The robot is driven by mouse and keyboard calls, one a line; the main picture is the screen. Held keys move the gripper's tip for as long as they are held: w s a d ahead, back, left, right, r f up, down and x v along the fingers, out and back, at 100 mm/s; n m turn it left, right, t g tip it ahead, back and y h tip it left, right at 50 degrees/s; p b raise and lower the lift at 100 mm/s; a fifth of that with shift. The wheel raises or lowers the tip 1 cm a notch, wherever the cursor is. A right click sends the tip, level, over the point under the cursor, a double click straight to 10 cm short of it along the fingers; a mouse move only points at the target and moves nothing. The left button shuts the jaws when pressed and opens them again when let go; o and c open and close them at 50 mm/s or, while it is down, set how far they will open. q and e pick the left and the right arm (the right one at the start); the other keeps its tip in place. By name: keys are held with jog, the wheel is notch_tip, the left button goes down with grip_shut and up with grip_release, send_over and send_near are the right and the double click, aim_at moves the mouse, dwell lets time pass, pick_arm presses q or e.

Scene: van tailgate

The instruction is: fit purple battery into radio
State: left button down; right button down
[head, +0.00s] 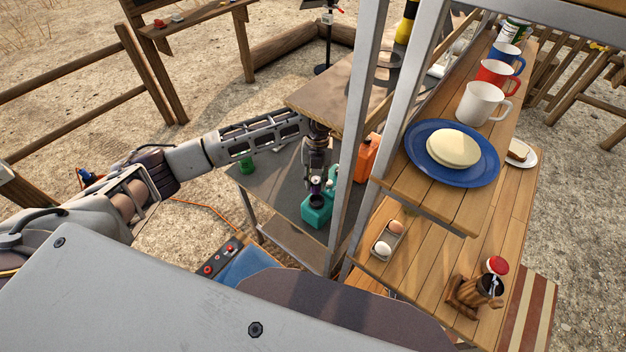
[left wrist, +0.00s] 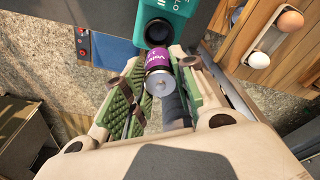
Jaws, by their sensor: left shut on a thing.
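The purple battery (left wrist: 158,62) is between the green-padded fingers of my left gripper (left wrist: 162,70) in the left wrist view, its silver end facing the camera. The teal radio (left wrist: 172,12) is just beyond it, with a dark round opening facing the battery. The battery's far end is close to this opening; whether it touches or has entered cannot be told. In the head view the radio (head: 316,212) stands on the grey shelf, and my left gripper (head: 316,182) points down just above it. My right gripper is not in view.
A metal post (head: 352,150) rises just right of the radio. An orange container (head: 366,157) and a green object (head: 246,164) are nearby. A wooden board (head: 325,95) overhangs behind. To the right, wooden shelves hold a blue plate (head: 475,176), mugs and an egg tray (head: 388,242).

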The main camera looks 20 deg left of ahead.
pick_arm(q)
jog(key=shift+w+d, duration=0.3)
jog(key=shift+w, duration=0.25)
jog(key=shift+s+f+b, duration=0.1)
jog(key=shift+f+b, duration=0.6)
jog(key=shift+b, duration=0.05)
jog(key=shift+f+b, duration=0.45)
jog(key=shift+f, duration=0.1)
jog(key=shift+s+a+f+b, duration=0.1)
jog(key=shift+a+f+b, duration=0.1)
jog(key=shift+f+b, duration=1.75)
jog(key=shift+b, duration=0.05)
jog(key=shift+f+b, duration=0.55)
jog(key=shift+b, duration=0.1)
jog(key=shift+f+p, duration=0.25)
jog(key=shift+p, duration=0.05)
jog(key=shift+f, duration=0.1)
